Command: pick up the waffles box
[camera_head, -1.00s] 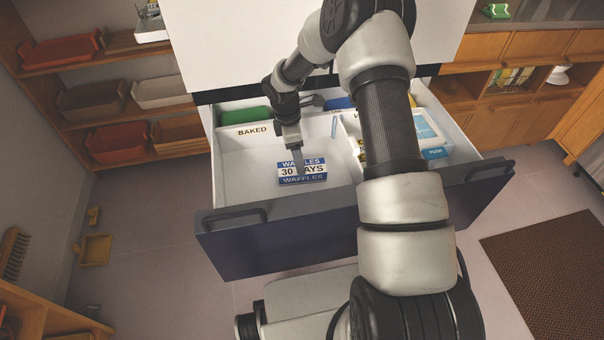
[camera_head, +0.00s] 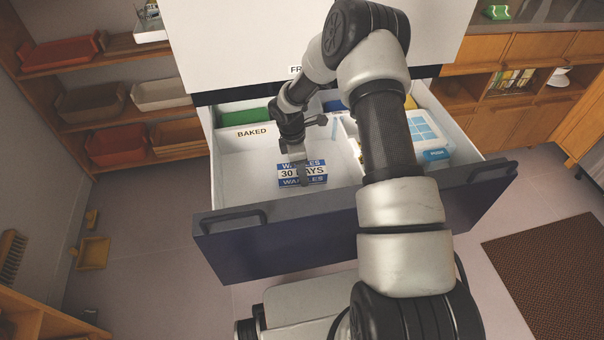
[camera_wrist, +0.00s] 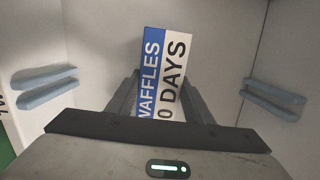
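The waffles box (camera_head: 316,171) is blue and white with the words "WAFFLES" and "30 DAYS". It lies in the left compartment of the open drawer (camera_head: 232,182), near its right side. My gripper (camera_head: 302,172) reaches down at the box, and one finger covers part of its lettering in the head view. In the wrist view, the fingers of my gripper (camera_wrist: 163,92) lie on either side of the box (camera_wrist: 166,70). Whether they press on it or leave a small gap cannot be made out.
The compartment is otherwise bare where visible, with a "BAKED" label (camera_head: 252,133) on its back wall. A green item (camera_head: 240,116) lies behind that wall. Blue and white packages (camera_head: 424,131) fill a compartment on the right. The dark drawer front (camera_head: 270,237) borders the near side.

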